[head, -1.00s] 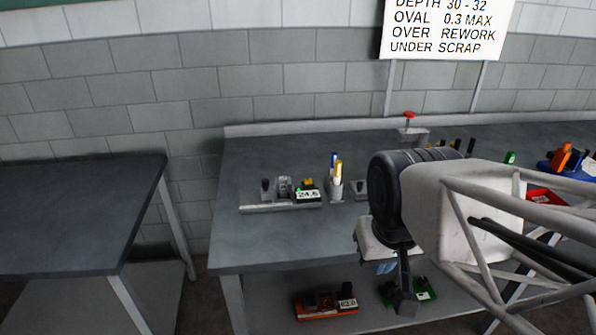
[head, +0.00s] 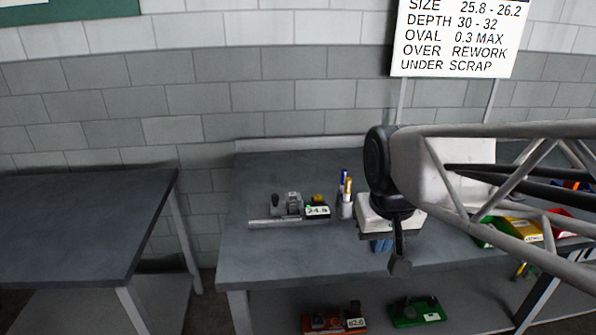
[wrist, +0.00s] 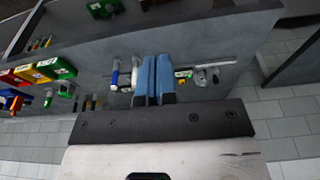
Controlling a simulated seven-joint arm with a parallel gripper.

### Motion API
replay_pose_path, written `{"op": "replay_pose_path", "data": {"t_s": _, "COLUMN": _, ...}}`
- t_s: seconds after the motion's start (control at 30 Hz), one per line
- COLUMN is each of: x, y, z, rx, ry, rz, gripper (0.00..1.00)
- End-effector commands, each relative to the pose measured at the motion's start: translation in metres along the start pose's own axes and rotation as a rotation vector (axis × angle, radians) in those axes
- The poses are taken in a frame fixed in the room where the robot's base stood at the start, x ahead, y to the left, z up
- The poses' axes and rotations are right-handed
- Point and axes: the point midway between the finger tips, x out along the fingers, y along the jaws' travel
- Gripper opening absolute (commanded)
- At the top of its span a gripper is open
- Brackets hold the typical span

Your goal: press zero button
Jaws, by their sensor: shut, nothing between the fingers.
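The measuring device (head: 290,208) stands on the middle bench, left of centre in the head view. It has grey parts on a flat base and a small display (head: 317,210) that seems to read 24.6. A small yellow part shows above the display; no button marking is legible. In the wrist view the device (wrist: 203,76) lies just right of the fingers, small. My gripper (head: 381,245) has blue fingers, shut and empty, right of the device and apart from it. The blue fingers (wrist: 152,80) also show in the wrist view.
A cup of pens (head: 346,205) stands between the device and my arm. Coloured bins (head: 520,230) sit at the bench's right. Orange (head: 322,322) and green (head: 416,312) devices rest on the lower shelf. Bench space in front of the device is clear.

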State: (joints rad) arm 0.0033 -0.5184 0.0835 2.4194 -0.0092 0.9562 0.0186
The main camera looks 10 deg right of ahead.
Motion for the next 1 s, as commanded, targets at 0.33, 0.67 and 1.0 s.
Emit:
{"op": "replay_pose_path", "data": {"t_s": 0.33, "x": -0.002, "y": -0.003, "z": -0.066, "rx": -0.003, "ry": -0.029, "rz": -0.001, "gripper": 0.00}}
{"op": "replay_pose_path", "data": {"t_s": 0.67, "x": 0.004, "y": -0.006, "z": -0.128, "rx": -0.005, "ry": -0.057, "rz": -0.003, "gripper": 0.00}}
{"op": "replay_pose_path", "data": {"t_s": 1.0, "x": 0.018, "y": -0.010, "z": -0.190, "rx": -0.007, "ry": -0.084, "rz": -0.004, "gripper": 0.00}}
